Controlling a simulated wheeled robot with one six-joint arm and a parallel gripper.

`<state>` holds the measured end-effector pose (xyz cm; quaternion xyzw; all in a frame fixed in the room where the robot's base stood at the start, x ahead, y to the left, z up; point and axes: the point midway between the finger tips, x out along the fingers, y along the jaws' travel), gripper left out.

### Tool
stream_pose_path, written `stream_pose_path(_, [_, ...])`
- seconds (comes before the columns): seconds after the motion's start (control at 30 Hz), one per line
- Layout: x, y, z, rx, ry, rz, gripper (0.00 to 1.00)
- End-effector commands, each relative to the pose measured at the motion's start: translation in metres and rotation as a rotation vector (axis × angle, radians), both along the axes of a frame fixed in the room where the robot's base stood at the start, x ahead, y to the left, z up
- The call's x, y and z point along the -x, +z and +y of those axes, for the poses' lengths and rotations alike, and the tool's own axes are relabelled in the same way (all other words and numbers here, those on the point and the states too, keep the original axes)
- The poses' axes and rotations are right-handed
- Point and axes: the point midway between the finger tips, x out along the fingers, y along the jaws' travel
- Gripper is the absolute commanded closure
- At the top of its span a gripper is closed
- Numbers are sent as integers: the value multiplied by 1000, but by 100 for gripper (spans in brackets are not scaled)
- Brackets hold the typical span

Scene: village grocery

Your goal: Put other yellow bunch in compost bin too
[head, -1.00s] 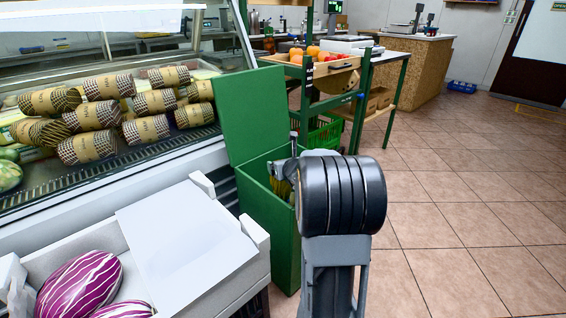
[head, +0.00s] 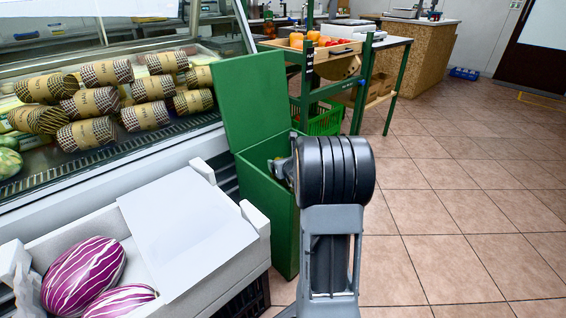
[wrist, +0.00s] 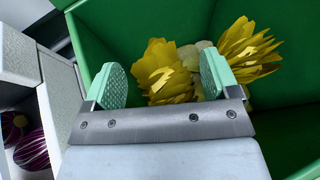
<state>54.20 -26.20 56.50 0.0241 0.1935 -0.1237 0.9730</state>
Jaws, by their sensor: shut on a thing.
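The compost bin (head: 265,225) is a green box with its lid (head: 250,100) raised. In the wrist view, its green inner walls (wrist: 165,18) surround my gripper (wrist: 163,76). My gripper's two pale green pads stand either side of a yellow, leafy bunch (wrist: 165,78), which it grips over the bin's opening. The other yellow bunch (wrist: 246,52) lies inside the bin, just beyond the right pad. A pale part shows between the two bunches; I cannot tell which it belongs to. In the head view, my arm and the bin's walls mostly hide the gripper.
A white crate (head: 255,218) with striped purple heads (head: 85,275) and a white sheet (head: 185,235) stands left of the bin. A refrigerated display (head: 150,160) is behind it. A green-framed produce stand (head: 372,85) is beyond the bin. Tiled floor at right is clear.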

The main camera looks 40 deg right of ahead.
Motion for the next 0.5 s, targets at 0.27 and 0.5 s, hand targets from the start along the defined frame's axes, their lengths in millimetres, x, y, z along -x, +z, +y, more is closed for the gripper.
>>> stream_pose_path(0.27, [0, 1, 0, 1, 0, -2, 9])
stream_pose_path(0.5, [0, 0, 0, 0, 0, -1, 0])
